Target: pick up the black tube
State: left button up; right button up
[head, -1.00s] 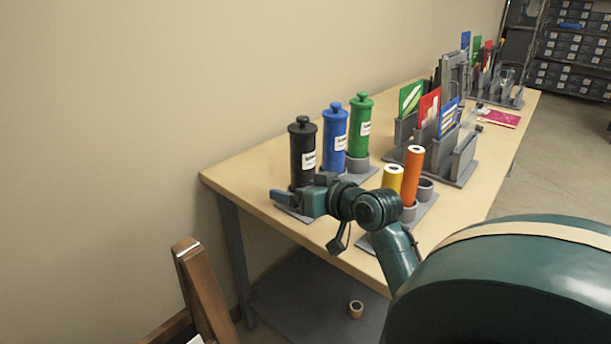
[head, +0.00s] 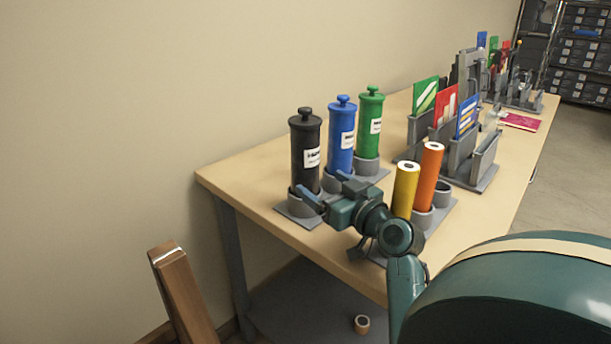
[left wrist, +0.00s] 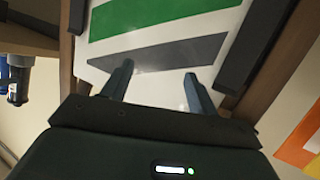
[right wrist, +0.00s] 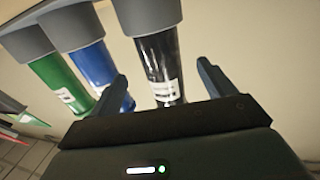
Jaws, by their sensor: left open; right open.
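The black tube (head: 306,152) stands upright in a grey holder at the left end of the row, with a white label and a knobbed lid. My right gripper (head: 324,190) is open at the tube's lower front right, its fingers pointing at it. In the right wrist view, which is upside down, the black tube (right wrist: 161,65) appears between the open fingers (right wrist: 162,84); I cannot tell whether they touch it. My left gripper (left wrist: 160,72) is open and empty, facing a white board with green and grey stripes; the head view does not show it.
A blue tube (head: 341,136) and a green tube (head: 369,124) stand right of the black one. A yellow roll (head: 404,190) and an orange roll (head: 428,175) stand near my right wrist. Card holders (head: 470,160) are farther back. The table's left corner (head: 240,180) is clear.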

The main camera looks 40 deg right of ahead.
aim_at(313, 176)
jog(key=shift+w, duration=0.8)
jog(key=w, duration=0.5)
jog(key=shift+w+d+p, duration=0.3)
jog(key=shift+d, duration=0.05)
jog(key=c, duration=1.3)
jog(key=shift+r, duration=0.1)
jog(key=shift+c, duration=0.3)
